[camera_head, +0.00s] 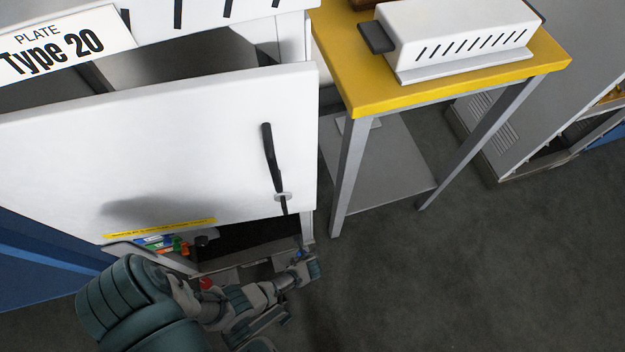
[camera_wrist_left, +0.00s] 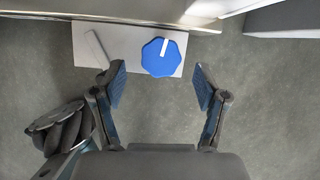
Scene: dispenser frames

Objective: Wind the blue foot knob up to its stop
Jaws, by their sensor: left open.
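The blue foot knob (camera_wrist_left: 160,57) is many-sided with a white pointer stripe toward its upper right edge. It sits on a pale grey plate (camera_wrist_left: 88,60) with a white bar marked at its left, below the cabinet's lower edge. My left gripper (camera_wrist_left: 158,74) is open, its two fingers apart below the knob in the left wrist view, with the knob lying between their lines. No contact with the knob shows. In the head view my left gripper (camera_head: 307,268) is low by the cabinet's front right corner, and the knob is mostly hidden there. My right gripper is not in view.
The white cabinet door (camera_head: 190,150) with a black handle (camera_head: 268,158) hangs above my arm. A yellow-topped stand (camera_head: 360,90) with a white slotted box (camera_head: 455,42) is to the right. Dark floor (camera_head: 450,280) is clear at the lower right.

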